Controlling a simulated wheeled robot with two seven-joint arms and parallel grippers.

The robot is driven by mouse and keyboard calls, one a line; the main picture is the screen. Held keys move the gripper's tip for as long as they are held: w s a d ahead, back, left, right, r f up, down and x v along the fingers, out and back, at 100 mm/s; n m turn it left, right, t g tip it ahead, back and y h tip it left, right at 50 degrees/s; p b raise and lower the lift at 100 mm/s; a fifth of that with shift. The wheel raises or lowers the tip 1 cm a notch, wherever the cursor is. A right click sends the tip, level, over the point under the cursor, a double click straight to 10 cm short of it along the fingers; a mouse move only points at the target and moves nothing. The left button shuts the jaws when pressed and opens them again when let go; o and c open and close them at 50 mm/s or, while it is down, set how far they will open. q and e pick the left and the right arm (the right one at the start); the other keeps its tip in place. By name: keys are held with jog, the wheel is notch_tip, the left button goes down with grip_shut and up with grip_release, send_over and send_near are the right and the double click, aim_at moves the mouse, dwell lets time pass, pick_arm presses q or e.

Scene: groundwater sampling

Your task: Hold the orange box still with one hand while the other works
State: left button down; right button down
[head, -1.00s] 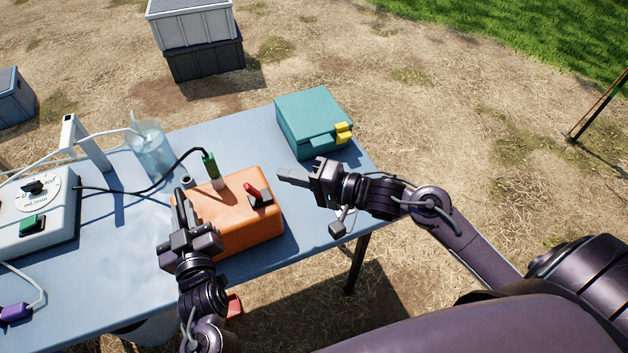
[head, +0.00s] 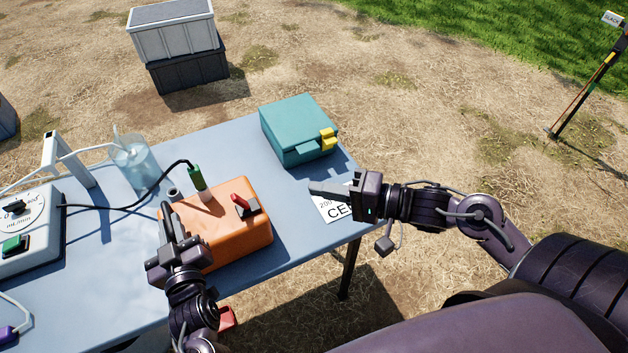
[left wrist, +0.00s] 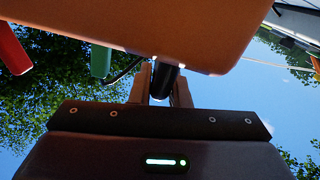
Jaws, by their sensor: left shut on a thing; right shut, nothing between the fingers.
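The orange box (head: 235,232) sits on the blue-grey table, with a red switch (head: 242,205) and a green plug (head: 197,178) on its top. My right gripper (head: 318,189) is shut and empty, to the right of the box above the table's right part, pointing left.
A teal case (head: 298,128) with yellow latches stands behind. A white printed card (head: 335,208) lies under my right gripper. A grey dial unit (head: 25,228), cabled to the green plug, and a clear beaker (head: 135,165) are at the left. Stacked crates (head: 178,50) stand beyond the table.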

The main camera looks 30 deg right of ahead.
pick_arm(q)
jog(key=c, duration=1.3)
grip_release()
